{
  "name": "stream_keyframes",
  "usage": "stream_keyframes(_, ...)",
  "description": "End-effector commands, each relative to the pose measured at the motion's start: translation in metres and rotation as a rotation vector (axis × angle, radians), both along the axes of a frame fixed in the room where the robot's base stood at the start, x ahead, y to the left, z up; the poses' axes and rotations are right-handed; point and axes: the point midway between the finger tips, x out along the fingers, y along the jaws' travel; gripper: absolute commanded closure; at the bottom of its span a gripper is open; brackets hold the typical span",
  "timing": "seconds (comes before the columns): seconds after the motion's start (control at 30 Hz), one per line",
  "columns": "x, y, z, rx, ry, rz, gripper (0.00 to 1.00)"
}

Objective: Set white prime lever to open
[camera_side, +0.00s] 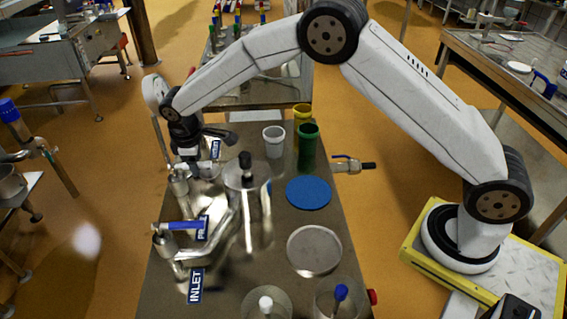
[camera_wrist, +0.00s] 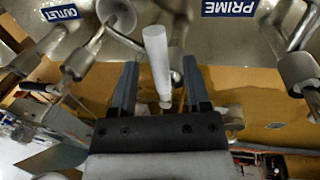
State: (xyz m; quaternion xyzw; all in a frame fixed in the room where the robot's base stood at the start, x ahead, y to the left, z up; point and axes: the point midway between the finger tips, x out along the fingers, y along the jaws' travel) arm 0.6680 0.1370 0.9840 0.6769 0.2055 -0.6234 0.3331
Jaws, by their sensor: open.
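The white prime lever (camera_wrist: 157,58) shows in the wrist view as a pale rod. It lies between the two dark fingers of my gripper (camera_wrist: 160,64), with a visible gap on each side. My gripper is open. Behind the lever are metal valve bodies and pipes. The blue PRIME label (camera_wrist: 230,8) is at the upper right of this view, and an OUTLET label (camera_wrist: 60,14) is at the upper left.
White (camera_side: 274,142), green (camera_side: 308,148) and yellow cups stand behind. A blue disc (camera_side: 308,193) lies right.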

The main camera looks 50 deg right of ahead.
Motion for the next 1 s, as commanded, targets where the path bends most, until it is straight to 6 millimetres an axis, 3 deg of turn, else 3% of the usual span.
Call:
stream_keyframes(0.2, 0.0002, -0.0001, -0.0001, 0.0, 0.0, 0.0, 0.42)
stream_keyframes(0.4, 0.0002, -0.0001, 0.0, 0.0, 0.0, 0.0, 1.0)
stream_keyframes(1.0, 0.0002, 0.0, 0.0003, 0.001, -0.001, 0.0, 1.0)
